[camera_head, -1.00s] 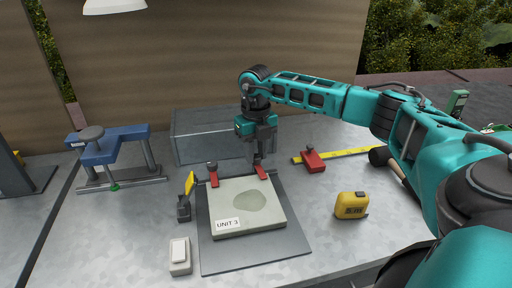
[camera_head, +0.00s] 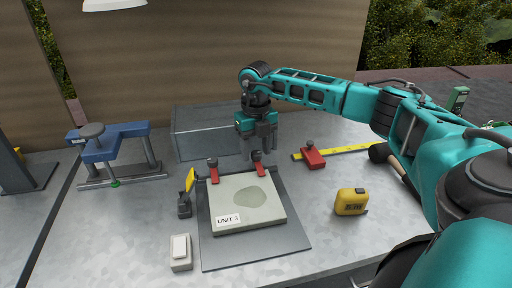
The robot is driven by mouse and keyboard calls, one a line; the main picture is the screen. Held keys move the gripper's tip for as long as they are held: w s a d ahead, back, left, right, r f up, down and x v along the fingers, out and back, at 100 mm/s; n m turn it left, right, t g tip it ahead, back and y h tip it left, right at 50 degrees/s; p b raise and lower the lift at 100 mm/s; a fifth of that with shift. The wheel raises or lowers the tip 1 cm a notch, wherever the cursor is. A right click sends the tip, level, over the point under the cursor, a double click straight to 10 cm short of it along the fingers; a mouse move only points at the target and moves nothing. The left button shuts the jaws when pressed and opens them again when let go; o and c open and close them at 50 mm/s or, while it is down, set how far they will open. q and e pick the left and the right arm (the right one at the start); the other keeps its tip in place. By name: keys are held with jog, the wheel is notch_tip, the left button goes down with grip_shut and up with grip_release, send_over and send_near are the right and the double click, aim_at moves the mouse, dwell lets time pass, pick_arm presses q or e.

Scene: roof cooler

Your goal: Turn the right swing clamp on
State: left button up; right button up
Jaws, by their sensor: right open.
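Two red swing clamps with dark knobs stand at the back edge of a pale slab (camera_head: 240,213) labelled UNIT 3. The left clamp (camera_head: 213,172) and the right clamp (camera_head: 260,168) both have their red arms reaching forward over the slab's back edge. My right gripper (camera_head: 259,153) is open, pointing down just behind and above the right clamp's knob. I cannot tell whether its fingers touch the knob. My left gripper is out of view.
A dark mat (camera_head: 257,248) lies under the slab. A grey metal box (camera_head: 200,136) stands behind. A loose red clamp (camera_head: 314,156), yellow tape measure (camera_head: 351,202), white switch box (camera_head: 180,252), yellow-handled toggle (camera_head: 185,196) and blue stand (camera_head: 112,148) surround it.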

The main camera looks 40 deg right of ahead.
aim_at(256, 152)
notch_tip(256, 152, up, 13)
jog(key=shift+p, duration=0.35)
jog(key=shift+f, duration=0.1)
dwell(0.6)
